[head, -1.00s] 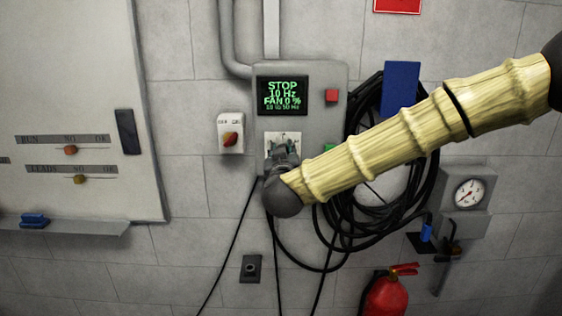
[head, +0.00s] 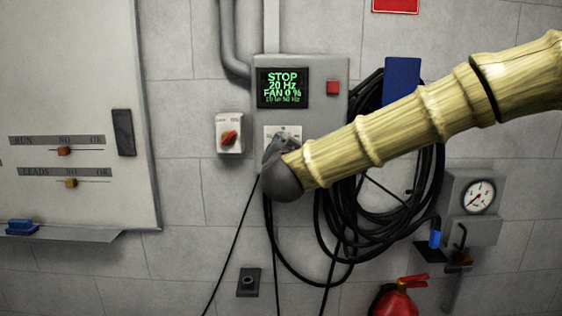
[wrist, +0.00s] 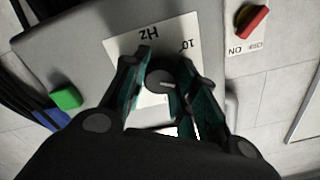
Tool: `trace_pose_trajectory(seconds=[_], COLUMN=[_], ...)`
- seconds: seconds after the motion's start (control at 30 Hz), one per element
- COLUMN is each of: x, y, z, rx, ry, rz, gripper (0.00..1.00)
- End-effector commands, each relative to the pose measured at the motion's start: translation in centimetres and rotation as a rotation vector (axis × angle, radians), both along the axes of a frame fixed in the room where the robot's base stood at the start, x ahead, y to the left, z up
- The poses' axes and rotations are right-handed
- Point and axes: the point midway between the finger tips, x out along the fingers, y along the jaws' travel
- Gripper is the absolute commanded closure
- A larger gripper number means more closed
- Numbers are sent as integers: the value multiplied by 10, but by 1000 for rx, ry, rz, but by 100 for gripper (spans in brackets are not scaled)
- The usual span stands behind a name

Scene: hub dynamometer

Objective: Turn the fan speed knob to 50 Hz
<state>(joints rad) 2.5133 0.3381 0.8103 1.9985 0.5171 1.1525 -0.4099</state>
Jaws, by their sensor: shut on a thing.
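The fan speed knob (wrist: 159,81) is a dark round knob with a light pointer line on a white plate (wrist: 178,37) marked "Hz" and "10". In the wrist view my gripper (wrist: 160,88) is shut on the knob, one finger on each side. In the head view my gripper (head: 279,150) is in front of the knob and hides it; part of the white plate (head: 292,130) shows above. The display (head: 283,88) on the grey control box (head: 328,68) reads STOP, 20 Hz, FAN 0 %.
A red-handled switch (head: 229,138) is left of the box. A red button (head: 333,88) sits right of the display; a green button (wrist: 66,98) shows in the wrist view. Black cable coils (head: 431,190) hang at the right, behind my arm. A fire extinguisher (head: 400,298) stands below.

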Motion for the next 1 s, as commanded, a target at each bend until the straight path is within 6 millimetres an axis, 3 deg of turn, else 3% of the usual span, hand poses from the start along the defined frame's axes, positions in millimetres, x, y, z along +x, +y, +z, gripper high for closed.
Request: trace_pose_trajectory(seconds=[1.0], x=[1], y=[-2], z=[-6], rx=[968], ry=[-3], rz=[-3], gripper=[96])
